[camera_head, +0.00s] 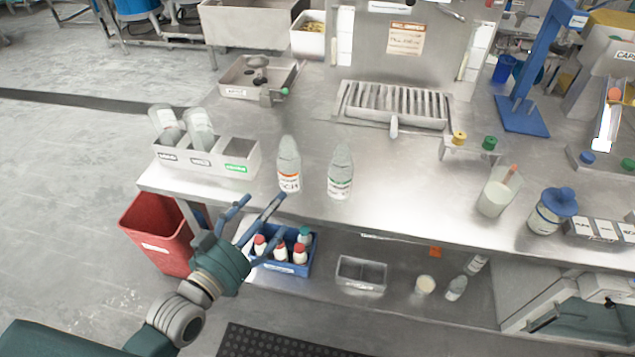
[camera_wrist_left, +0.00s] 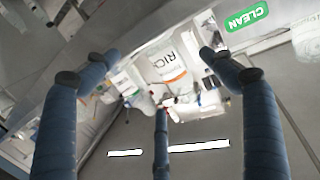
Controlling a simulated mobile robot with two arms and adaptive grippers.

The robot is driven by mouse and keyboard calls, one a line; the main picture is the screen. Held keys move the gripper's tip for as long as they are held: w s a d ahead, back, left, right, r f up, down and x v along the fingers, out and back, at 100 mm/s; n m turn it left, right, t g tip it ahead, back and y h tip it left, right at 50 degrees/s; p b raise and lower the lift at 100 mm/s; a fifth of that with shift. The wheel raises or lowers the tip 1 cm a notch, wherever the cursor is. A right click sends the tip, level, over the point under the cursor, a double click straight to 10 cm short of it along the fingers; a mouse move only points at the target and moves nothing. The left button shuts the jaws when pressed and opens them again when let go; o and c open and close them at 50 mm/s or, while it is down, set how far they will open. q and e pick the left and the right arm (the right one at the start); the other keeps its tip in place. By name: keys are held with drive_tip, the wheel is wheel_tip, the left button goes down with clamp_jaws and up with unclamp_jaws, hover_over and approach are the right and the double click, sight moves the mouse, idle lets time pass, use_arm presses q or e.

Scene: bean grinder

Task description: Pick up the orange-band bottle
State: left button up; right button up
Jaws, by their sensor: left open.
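The orange-band bottle (camera_head: 289,168), clear with a white cap-like top and an orange stripe on its label, stands upright near the front edge of the steel table. My left gripper (camera_head: 266,207) is open and empty, at the table's front edge, just in front and to the left of the bottle. Its fingers are spread; no contact with the bottle is clear. My right gripper is not in view.
A similar green-band bottle (camera_head: 340,172) stands close to the right. A white divided bin (camera_head: 208,158) with bottles sits to the left. A blue crate (camera_head: 280,266) of small bottles is on the lower shelf, below my gripper. The table behind the bottle is clear.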

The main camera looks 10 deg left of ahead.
sight(288, 178)
use_arm(q)
drive_tip(key=shift+t+h, duration=0.3)
drive_tip(key=shift+t, duration=0.2)
drive_tip(key=w+r, duration=0.1)
drive_tip(key=w+d+r, duration=0.1)
drive_tip(key=w, duration=0.1)
drive_tip(key=w+d+r, duration=0.1)
drive_tip(key=w, duration=0.1)
drive_tip(key=shift+w+p, duration=0.1)
drive_tip(key=shift+p, duration=0.2)
drive_tip(key=shift+w+d+r, duration=0.1)
drive_tip(key=shift+w+d, duration=0.15)
drive_tip(key=shift+w, duration=0.25)
drive_tip(key=x, duration=0.4)
drive_tip(key=shift+w+p, duration=0.25)
drive_tip(key=shift+p, duration=0.15)
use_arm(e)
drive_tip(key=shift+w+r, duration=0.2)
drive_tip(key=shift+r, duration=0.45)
use_arm(q)
drive_tip(key=shift+s, duration=0.1)
drive_tip(key=shift+c, duration=0.2)
drive_tip(key=c, duration=1)
